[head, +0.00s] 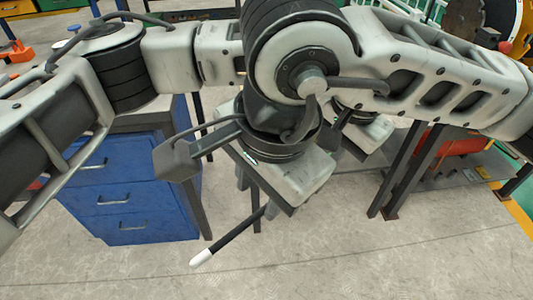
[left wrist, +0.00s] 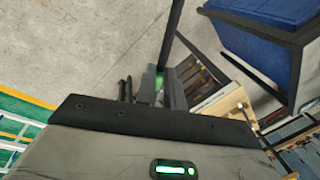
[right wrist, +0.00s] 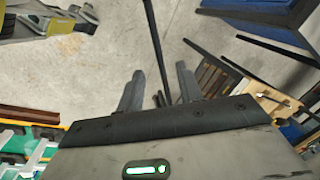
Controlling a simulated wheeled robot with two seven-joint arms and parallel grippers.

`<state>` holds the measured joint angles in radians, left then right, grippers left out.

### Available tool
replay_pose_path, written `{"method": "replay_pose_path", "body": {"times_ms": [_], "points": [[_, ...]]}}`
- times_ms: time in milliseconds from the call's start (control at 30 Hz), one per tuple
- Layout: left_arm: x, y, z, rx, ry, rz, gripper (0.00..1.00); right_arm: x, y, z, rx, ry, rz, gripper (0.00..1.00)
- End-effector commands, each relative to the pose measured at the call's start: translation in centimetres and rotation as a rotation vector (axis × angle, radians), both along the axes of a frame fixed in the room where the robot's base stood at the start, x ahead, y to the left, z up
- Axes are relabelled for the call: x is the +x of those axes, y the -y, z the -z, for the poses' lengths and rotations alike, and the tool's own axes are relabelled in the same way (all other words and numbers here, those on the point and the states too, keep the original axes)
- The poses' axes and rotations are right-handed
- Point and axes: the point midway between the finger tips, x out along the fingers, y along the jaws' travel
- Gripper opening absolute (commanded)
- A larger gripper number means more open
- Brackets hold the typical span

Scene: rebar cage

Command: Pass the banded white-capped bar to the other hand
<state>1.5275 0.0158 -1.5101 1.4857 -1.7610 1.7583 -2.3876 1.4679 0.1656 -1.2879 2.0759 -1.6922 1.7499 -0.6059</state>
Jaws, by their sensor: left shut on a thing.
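The bar (head: 235,234) is dark with a white cap (head: 201,257) at its lower left end. It slants down below the arms in the head view; its upper part is hidden behind them, and I cannot make out a band. In the left wrist view my left gripper (left wrist: 166,88) is shut on the dark bar (left wrist: 173,38), which runs up out of the frame. In the right wrist view my right gripper (right wrist: 159,90) has its fingers apart, with a dark bar (right wrist: 154,45) running between them. I cannot tell whether it touches either finger.
A blue drawer cabinet (head: 130,190) stands at the left. A dark-legged bench (head: 400,170) with a red object (head: 458,141) on its lower shelf stands at the right. The grey floor (head: 330,250) below the bar is clear.

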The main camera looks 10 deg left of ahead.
Motion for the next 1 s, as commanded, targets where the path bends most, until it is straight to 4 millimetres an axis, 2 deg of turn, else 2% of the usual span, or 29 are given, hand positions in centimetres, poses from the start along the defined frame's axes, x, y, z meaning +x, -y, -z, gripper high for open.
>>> {"method": "replay_pose_path", "body": {"times_ms": [100, 300, 467, 733, 867, 967, 1000], "points": [[0.0, 0.0, -0.1, -0.001, 0.001, 0.000, 0.00, 0.2, -0.3, 2.2, 0.000, -0.004, 0.001, 0.36], [0.0, 0.0, -0.1, -0.001, 0.001, 0.000, 0.00, 0.5, -0.7, 4.6, 0.001, -0.002, 0.001, 0.36], [0.0, 0.0, -0.1, -0.001, 0.001, 0.000, 0.00, 0.6, -0.8, 5.4, 0.001, -0.001, 0.000, 0.36], [0.0, 0.0, -0.1, 0.000, 0.000, 0.000, 0.00, 0.7, -0.8, 5.5, 0.001, 0.000, 0.000, 0.36], [0.0, 0.0, -0.1, 0.000, 0.000, 0.000, 0.00, 0.7, -0.8, 5.5, 0.002, -0.001, 0.000, 0.00], [0.0, 0.0, -0.1, -0.001, 0.001, 0.000, 0.00, 0.7, -0.8, 5.5, 0.002, -0.001, 0.000, 0.00], [0.0, 0.0, -0.1, -0.001, 0.000, 0.000, 0.19, 0.7, -0.9, 5.4, 0.003, 0.001, 0.000, 0.00]]}}
